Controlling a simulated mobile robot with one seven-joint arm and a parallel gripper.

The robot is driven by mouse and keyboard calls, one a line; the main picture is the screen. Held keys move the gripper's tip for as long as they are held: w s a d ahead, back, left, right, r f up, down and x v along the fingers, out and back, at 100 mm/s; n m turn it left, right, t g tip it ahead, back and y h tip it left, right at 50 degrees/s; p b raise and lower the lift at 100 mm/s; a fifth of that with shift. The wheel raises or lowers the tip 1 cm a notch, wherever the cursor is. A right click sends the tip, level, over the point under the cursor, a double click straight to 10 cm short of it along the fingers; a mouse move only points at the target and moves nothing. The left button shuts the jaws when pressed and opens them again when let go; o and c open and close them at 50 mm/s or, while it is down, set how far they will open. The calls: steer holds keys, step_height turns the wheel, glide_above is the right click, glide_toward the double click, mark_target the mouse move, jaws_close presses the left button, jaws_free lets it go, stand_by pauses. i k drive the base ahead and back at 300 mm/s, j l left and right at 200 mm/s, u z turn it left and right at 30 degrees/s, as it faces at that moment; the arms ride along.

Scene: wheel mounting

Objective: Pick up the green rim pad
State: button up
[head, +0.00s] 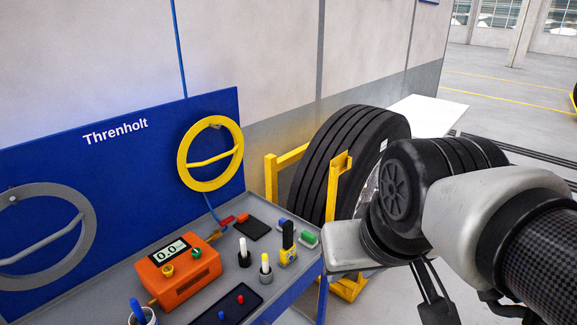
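The green rim pad (305,238) is a small green block near the right edge of the grey tool bench (213,272). It lies between a blue pad (284,224) and the bench edge, behind a yellow-and-black tool (288,244). My arm comes in from the right. What looks like my gripper (432,290) hangs as dark narrow parts below the arm, right of the bench and apart from the green pad. Its fingertips are not clearly visible, so its opening cannot be told.
An orange device (178,270) with a display, a white-topped marker (244,254) and a dark tray (239,304) crowd the bench. A tyre (345,160) in a yellow stand (273,180) stands behind it. A blue panel (110,180) rises at the back.

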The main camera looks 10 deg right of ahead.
mark_target(308, 239)
steer(key=k+l+u, duration=0.1)
steer(key=l+u, duration=0.3)
steer(key=l, duration=0.65)
steer(key=i, duration=0.6)
steer(key=u, duration=2.75)
steer(key=z, duration=2.55)
